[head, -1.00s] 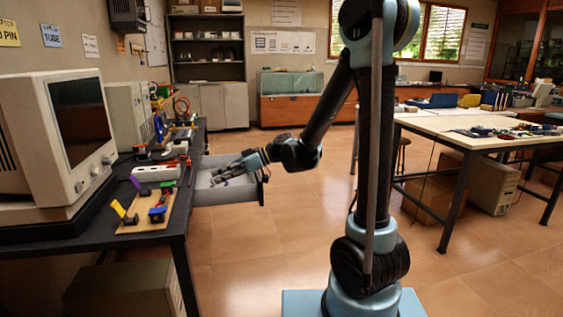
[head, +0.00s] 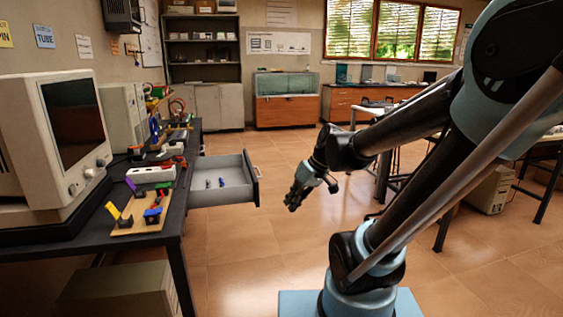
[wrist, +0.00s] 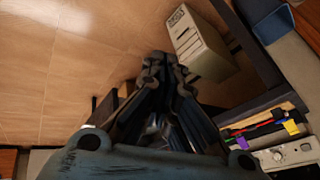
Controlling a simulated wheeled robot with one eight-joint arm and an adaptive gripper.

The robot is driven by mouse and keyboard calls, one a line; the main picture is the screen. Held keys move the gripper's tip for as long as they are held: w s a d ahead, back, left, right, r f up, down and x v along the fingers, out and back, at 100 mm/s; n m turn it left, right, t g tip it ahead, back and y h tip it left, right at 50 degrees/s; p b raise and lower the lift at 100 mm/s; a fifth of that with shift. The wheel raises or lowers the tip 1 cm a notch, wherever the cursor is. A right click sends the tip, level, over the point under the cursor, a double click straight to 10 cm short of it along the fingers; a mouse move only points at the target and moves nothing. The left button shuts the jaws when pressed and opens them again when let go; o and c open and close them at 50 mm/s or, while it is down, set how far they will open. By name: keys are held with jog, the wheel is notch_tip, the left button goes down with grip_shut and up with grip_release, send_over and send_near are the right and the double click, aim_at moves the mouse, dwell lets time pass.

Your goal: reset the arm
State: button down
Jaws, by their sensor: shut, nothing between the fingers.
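My gripper (head: 297,200) hangs in open air over the floor, to the right of the open drawer (head: 222,197) in the head view. Its fingers are shut and hold nothing. The fingers also show in the wrist view (wrist: 165,65), close together and pointing away from the camera. My arm reaches in from the right of the head view, bent at the elbow. The drawer is pulled out from the dark table, with two small bluish items (head: 221,182) lying inside it.
The dark table (head: 172,225) on the left carries an old monitor (head: 75,125), a white power strip (head: 150,174) and a wooden board (head: 128,226) with coloured clips. A beige computer case (wrist: 198,45) stands on the floor in the wrist view. The floor around my gripper is clear.

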jog(key=s+d+f+m+h, duration=0.2)
jog(key=s+d+m, duration=0.1)
jog(key=d, duration=0.4)
jog(key=s+d+f+m+h, duration=0.3)
jog(key=s+d, duration=0.3)
jog(key=d, duration=0.2)
jog(key=shift+d+m+t+h, duration=0.15)
jog(key=shift+m+t+h, duration=0.15)
jog(key=shift+m, duration=0.2)
